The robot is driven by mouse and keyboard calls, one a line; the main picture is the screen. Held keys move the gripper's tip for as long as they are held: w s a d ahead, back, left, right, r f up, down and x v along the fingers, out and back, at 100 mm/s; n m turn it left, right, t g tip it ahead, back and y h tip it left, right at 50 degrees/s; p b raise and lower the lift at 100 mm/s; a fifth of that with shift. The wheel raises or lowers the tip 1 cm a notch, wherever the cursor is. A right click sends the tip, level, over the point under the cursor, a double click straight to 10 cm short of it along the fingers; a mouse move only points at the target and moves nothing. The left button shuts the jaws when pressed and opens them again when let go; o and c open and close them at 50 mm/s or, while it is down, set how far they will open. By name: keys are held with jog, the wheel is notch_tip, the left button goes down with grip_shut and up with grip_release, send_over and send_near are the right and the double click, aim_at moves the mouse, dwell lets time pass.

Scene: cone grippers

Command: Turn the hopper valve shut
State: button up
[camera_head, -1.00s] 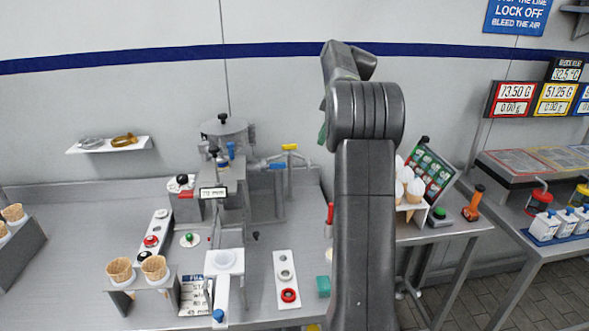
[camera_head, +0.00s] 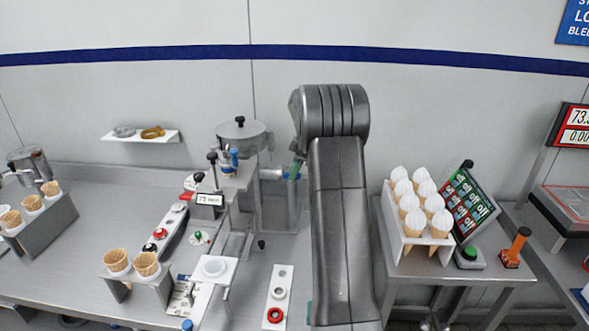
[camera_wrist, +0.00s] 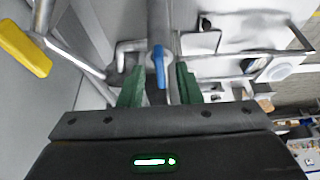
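A blue lever (camera_wrist: 158,66) on a grey pipe (camera_wrist: 160,22) shows in the wrist view, lying lengthwise between the two green fingers of my gripper (camera_wrist: 159,84). The fingers stand apart, with a gap on each side of the lever. A yellow handle (camera_wrist: 24,50) is on a side pipe further left. In the head view my arm hides most of the gripper; one green fingertip shows beside the pipe (camera_head: 270,174) right of the lidded hopper (camera_head: 240,136). The frames do not label which lever is the hopper valve.
Filled cones (camera_head: 410,202) in a stand and a green-topped button box (camera_head: 468,257) are on the right table.

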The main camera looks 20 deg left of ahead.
jog(key=shift+a+f, duration=0.1)
jog(key=shift+f, duration=0.1)
grip_shut()
